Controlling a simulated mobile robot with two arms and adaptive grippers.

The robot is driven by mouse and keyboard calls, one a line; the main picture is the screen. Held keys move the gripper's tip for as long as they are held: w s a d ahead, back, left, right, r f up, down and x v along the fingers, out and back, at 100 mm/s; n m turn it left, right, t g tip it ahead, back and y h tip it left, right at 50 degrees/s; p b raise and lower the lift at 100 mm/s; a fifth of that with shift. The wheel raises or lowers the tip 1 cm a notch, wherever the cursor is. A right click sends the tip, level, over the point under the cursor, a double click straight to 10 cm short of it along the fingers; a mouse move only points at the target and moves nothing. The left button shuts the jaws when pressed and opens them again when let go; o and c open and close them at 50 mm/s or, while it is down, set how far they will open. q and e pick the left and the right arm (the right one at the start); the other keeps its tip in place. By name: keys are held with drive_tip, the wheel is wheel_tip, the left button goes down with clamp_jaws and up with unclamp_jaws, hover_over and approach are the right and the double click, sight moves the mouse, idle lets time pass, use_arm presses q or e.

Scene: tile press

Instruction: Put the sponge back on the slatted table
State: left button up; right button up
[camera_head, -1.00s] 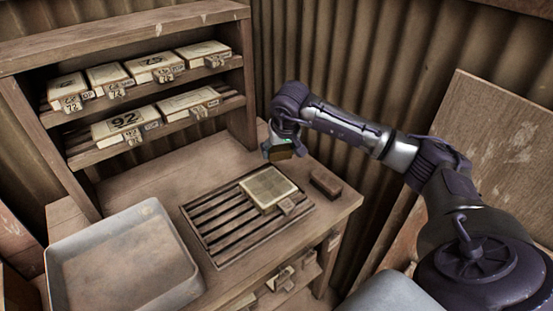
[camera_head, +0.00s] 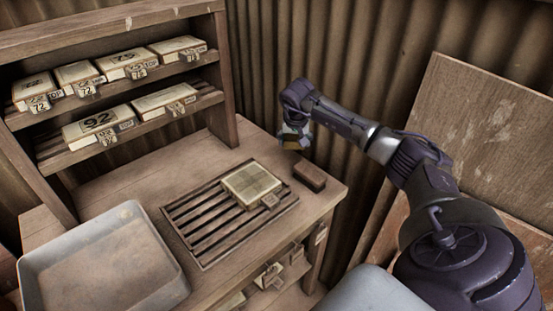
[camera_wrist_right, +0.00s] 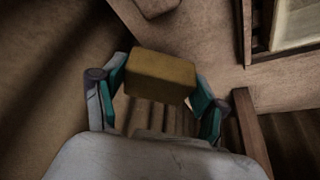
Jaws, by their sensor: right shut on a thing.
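The sponge (camera_wrist_right: 162,76) is a yellow-brown block held between the fingers of my right gripper (camera_wrist_right: 160,92) in the right wrist view. In the head view my right gripper (camera_head: 295,132) is shut on the sponge (camera_head: 291,145), above the back right corner of the bench. The slatted table (camera_head: 196,222) is a panel of dark slats set in the wooden bench, to the left and nearer. A pale square tile (camera_head: 252,184) in a mould lies on its back right part. My left gripper is not in view.
A dark brown block (camera_head: 309,176) lies on the bench right of the slats. A grey tray (camera_head: 105,265) is at the lower left. A shelf (camera_head: 150,79) with several numbered tiles stands behind. A corrugated wall (camera_head: 330,50) is close behind my right gripper.

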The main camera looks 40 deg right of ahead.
drive_tip(key=b, duration=0.3)
hover_over(277, 158)
drive_tip(key=s, duration=0.2)
drive_tip(key=f, duration=0.2)
drive_tip(key=a+f, duration=0.1)
drive_tip(key=shift+w+f, duration=0.15)
drive_tip(key=shift+f, duration=0.25)
drive_tip(key=shift+w+f+b, duration=0.15)
drive_tip(key=shift+w+b, duration=0.2)
drive_tip(key=shift+w, duration=0.05)
wheel_tip(277, 158, down, 4)
drive_tip(key=b, duration=0.3)
drive_tip(key=shift+a, duration=0.1)
drive_tip(key=shift+s, duration=0.1)
drive_tip(key=o, duration=1)
